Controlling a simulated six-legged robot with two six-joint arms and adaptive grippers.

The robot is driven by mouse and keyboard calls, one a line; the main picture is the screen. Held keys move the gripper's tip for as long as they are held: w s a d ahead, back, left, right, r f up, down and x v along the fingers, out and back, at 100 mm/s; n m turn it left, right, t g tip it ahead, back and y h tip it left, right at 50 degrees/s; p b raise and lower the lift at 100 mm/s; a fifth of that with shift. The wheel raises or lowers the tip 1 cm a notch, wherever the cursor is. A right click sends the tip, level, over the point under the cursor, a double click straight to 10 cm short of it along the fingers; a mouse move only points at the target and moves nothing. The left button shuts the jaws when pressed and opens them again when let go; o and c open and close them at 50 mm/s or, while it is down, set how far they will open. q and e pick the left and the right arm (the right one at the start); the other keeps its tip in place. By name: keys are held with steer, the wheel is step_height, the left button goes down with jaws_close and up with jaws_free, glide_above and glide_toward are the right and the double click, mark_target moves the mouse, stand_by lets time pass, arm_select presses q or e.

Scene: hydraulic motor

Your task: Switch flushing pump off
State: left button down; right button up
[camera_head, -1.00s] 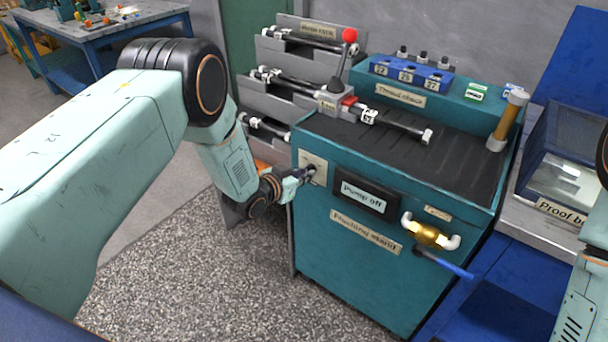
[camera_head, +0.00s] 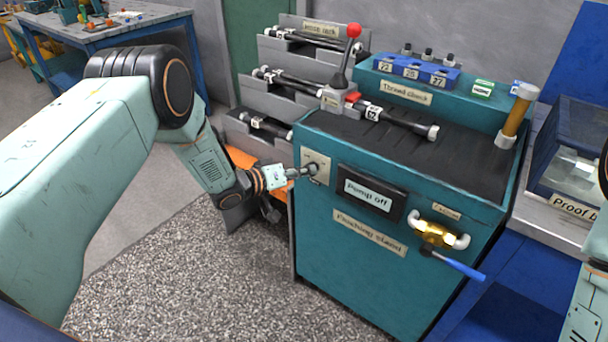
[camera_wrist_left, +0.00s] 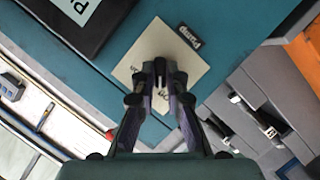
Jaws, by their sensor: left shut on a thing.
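The teal flushing stand (camera_head: 340,262) stands right of centre in the head view. Its pale switch plate (camera_head: 318,160) is at the upper left of the front; it also shows behind the fingertips in the wrist view (camera_wrist_left: 148,48). My left gripper (camera_head: 308,171) is at this plate, fingers pointing at it. In the wrist view its fingertips (camera_wrist_left: 160,82) are close together, shut on the small dark pump switch, which they mostly hide. The switch's exact position cannot be told. The display (camera_head: 368,193) to the right reads "Pump off". My right gripper is out of view.
A brass valve (camera_head: 434,234) with a blue-handled lever (camera_head: 460,265) sits on the front, right of the display. A red-knobbed lever (camera_head: 353,31) and a hose (camera_head: 400,122) are on top. A hose rack (camera_head: 275,95) stands behind left. Speckled floor lies clear in front.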

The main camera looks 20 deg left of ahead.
arm_select(q)
steer(key=shift+n, duration=0.3)
stand_by(0.4)
steer(key=c, duration=1.4)
jaws_free()
steer(key=v, duration=1.2)
steer(key=shift+a+f, duration=0.1)
